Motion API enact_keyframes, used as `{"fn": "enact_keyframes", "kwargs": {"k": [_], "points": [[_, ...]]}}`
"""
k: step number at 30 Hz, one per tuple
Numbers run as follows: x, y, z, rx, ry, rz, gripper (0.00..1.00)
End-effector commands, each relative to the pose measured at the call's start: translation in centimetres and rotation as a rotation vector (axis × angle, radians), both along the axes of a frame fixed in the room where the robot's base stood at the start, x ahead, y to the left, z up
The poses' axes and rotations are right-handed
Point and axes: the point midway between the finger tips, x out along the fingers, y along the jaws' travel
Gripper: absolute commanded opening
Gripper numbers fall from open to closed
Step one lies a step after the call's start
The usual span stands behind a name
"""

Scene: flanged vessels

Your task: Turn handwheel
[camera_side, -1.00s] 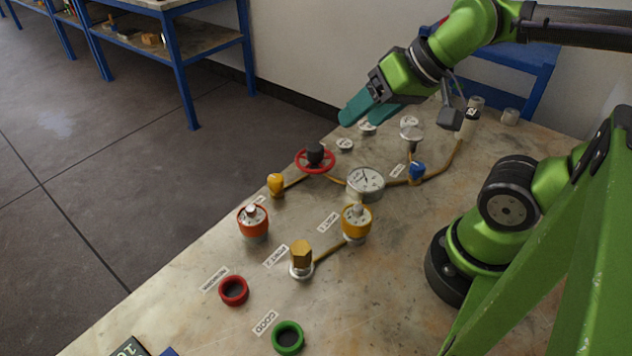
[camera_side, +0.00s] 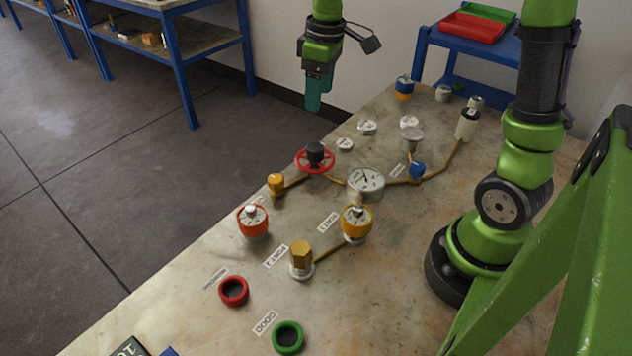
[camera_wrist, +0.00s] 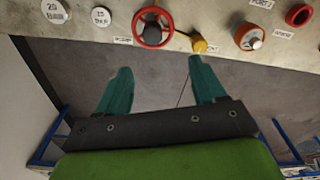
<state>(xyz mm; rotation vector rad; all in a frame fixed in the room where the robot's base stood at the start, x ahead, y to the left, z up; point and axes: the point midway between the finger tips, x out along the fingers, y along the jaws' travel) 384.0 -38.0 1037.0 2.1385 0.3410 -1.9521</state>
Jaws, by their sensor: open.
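The handwheel (camera_side: 327,164) is a red ring with a dark hub, set on the table near its far left edge in the side view. It also shows at the top of the wrist view (camera_wrist: 139,38), ahead of the fingers. My gripper (camera_side: 313,108) points downward in the side view, above and behind the handwheel and apart from it. In the wrist view my gripper (camera_wrist: 160,80) has its two teal fingers spread with nothing between them but floor.
A yellow knob (camera_side: 276,184) sits close beside the handwheel, with a pipe between them. A blue rack (camera_side: 470,48) holds red and green trays behind the table.

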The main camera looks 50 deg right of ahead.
Motion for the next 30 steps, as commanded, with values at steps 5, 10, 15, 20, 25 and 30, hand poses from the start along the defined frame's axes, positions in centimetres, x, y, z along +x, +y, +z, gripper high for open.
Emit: {"fn": "enact_keyframes", "kwargs": {"k": [5,10,15,20,25,30], "points": [[2.5,-1.2,0.6,-0.034,0.066,0.321,0.69],[2.1,-1.2,1.1,-0.040,0.085,0.448,0.69],[2.0,-1.2,-0.4,-0.038,0.087,0.463,0.69],[2.0,-1.2,-3.6,-0.036,0.089,0.461,0.69],[2.0,-1.2,-7.3,-0.036,0.089,0.460,0.69],[2.0,-1.1,-11.0,-0.036,0.088,0.459,0.69]]}}
